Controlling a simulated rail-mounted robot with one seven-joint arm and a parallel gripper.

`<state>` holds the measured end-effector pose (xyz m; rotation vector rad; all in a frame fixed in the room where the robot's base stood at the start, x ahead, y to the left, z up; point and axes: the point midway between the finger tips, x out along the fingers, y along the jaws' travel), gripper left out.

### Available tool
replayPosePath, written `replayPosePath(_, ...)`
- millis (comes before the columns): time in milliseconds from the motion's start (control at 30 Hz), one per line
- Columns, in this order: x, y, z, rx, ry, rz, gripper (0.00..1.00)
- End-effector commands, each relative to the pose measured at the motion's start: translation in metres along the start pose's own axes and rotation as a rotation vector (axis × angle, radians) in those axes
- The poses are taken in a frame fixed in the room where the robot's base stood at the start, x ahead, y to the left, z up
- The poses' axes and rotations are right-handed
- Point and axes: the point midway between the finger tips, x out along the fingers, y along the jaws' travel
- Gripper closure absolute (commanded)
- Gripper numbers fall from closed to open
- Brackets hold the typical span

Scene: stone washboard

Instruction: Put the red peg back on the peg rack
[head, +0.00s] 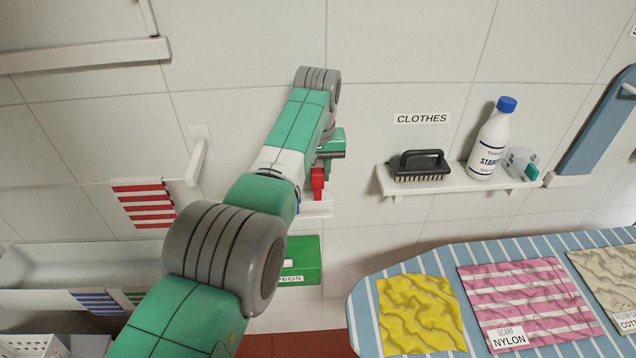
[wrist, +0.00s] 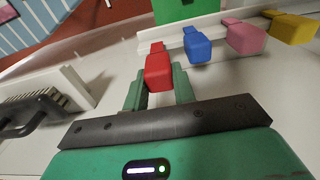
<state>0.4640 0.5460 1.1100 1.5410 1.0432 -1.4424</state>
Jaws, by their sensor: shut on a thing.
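The red peg (wrist: 158,72) is between the two green fingers of my gripper (wrist: 160,92) in the wrist view, and the gripper is shut on it. The peg also shows in the head view (head: 318,182), just below my gripper (head: 330,155). The white peg rack (wrist: 152,37) holds a blue peg (wrist: 198,48), a pink peg (wrist: 245,38) and a yellow peg (wrist: 291,27) in a row. The red peg's narrow end overlaps the rack's left end in the wrist view; I cannot tell whether it touches. In the head view my arm hides most of the rack (head: 318,210).
A green box (head: 308,255) labelled PEGS is below the rack. A shelf (head: 450,182) to the right holds a black brush (head: 420,165), a starch bottle (head: 490,145) and a small clear bottle (head: 519,160). The ironing board (head: 360,300) with cloths is at lower right.

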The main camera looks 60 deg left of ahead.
Motion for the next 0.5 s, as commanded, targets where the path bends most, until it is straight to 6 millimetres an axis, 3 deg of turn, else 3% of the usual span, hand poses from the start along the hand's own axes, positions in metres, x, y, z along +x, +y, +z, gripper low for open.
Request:
replayPosePath(200, 0.015, -0.001, 0.000, -0.001, 0.000, 0.000, 0.98)
replayPosePath(500, 0.020, 0.000, 0.001, 0.000, 0.000, -0.001, 0.98)
